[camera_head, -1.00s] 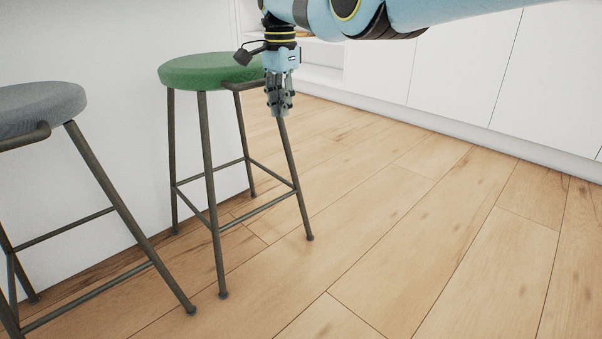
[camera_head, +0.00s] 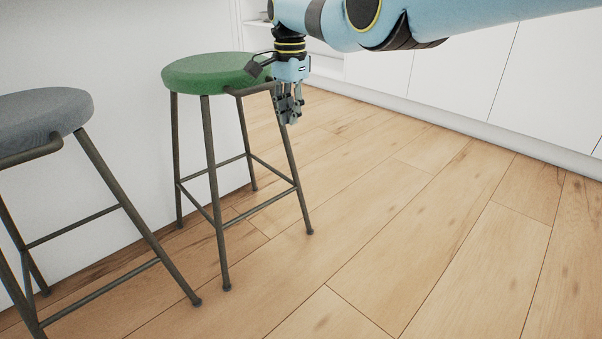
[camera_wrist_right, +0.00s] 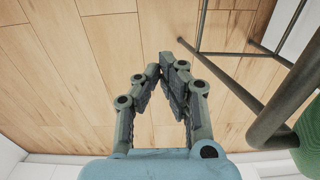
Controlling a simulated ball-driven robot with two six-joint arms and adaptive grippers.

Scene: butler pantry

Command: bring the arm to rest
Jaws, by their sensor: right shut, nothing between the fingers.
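My right gripper (camera_head: 290,112) hangs from the blue right arm, fingers pointing down, in front of the right edge of the green stool (camera_head: 210,74) in the head view. In the right wrist view the gripper (camera_wrist_right: 164,72) is shut and empty, its fingertips close together over the wood floor. The stool's green seat (camera_wrist_right: 310,140) and dark legs show at the right of that view. I cannot tell whether the gripper touches the stool. My left gripper is not in view.
A grey stool (camera_head: 40,118) stands at the left, beside a white panel (camera_head: 110,65). White cabinets (camera_head: 465,75) run along the back right. The wood floor (camera_head: 400,230) at the centre and right is clear.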

